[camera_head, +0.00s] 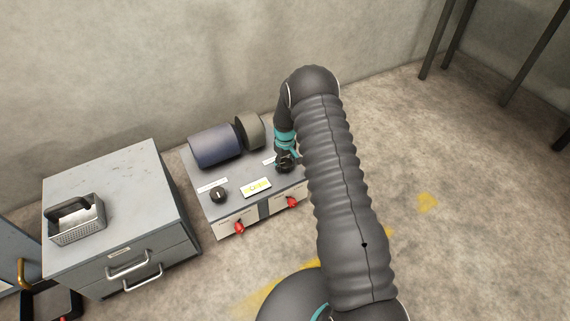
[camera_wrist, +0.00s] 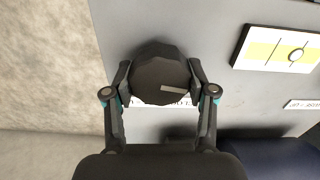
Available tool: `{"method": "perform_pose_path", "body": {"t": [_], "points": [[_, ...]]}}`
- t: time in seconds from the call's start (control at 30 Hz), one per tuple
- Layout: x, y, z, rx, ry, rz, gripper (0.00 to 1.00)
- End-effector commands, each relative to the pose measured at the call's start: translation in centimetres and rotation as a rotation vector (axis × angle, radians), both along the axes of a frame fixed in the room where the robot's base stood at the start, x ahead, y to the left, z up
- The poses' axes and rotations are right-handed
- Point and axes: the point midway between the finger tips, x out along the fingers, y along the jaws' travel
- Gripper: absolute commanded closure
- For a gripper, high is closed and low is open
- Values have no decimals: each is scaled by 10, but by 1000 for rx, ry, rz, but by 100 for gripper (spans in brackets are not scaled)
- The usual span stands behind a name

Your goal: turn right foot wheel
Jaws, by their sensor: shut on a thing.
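The right foot wheel, a black faceted knob (camera_wrist: 158,72) with a pale pointer mark, sits between the two fingers of my gripper (camera_wrist: 160,80) in the wrist view. The fingers are shut on its sides. In the head view my gripper (camera_head: 285,163) is down on the right part of a grey machine top (camera_head: 230,178), and my arm and gripper largely hide this wheel. A similar black knob (camera_head: 218,195) stands free on the left of the same top. A white and yellow panel (camera_head: 256,187) lies between them; it also shows in the wrist view (camera_wrist: 277,49).
A dark blue roller (camera_head: 215,146) and a grey flanged piece (camera_head: 250,131) stand at the machine's back. Red parts (camera_head: 239,228) are at its front. A grey drawer cabinet (camera_head: 118,205) with a metal basket (camera_head: 77,220) stands left.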

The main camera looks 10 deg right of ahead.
Motion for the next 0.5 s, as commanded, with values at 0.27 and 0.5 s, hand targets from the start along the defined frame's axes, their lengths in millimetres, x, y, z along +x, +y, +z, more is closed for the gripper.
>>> {"method": "perform_pose_path", "body": {"t": [0.27, 0.5], "points": [[0, 0, -3, 0, 0, -103, 79], [0, 0, -4, 0, 1, -298, 79]]}}
